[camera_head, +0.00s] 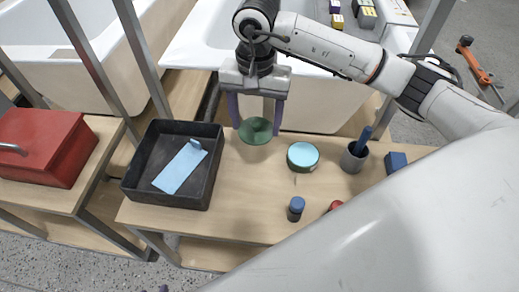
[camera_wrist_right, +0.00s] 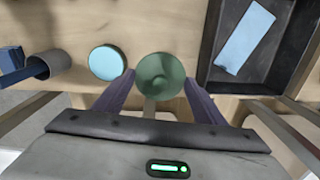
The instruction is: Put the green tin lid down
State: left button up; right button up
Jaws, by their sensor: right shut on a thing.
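The green tin lid (camera_head: 256,130) is round with a small knob in its middle. My right gripper (camera_head: 256,118) is shut on it, with one finger at each side of its rim. In the right wrist view the lid (camera_wrist_right: 160,76) sits between the fingertips (camera_wrist_right: 158,80). It appears to be over the wooden bench, between the black tray and a round tin (camera_head: 303,156) with a light blue top. The tin also shows in the wrist view (camera_wrist_right: 106,62). I cannot tell the lid's height above the bench. My left gripper is not in view.
The black tray (camera_head: 131,178) holds a light blue sheet (camera_head: 180,168).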

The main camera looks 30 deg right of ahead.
send_over(257, 156)
jog(key=shift+m, duration=0.3)
notch_tip(257, 156, down, 6)
jog(key=shift+f, duration=2.25)
jog(key=shift+f, duration=0.2)
jog(key=o, duration=1)
jog(key=shift+r, duration=0.1)
notch_tip(257, 156, up, 12)
jog(key=shift+r, duration=0.15)
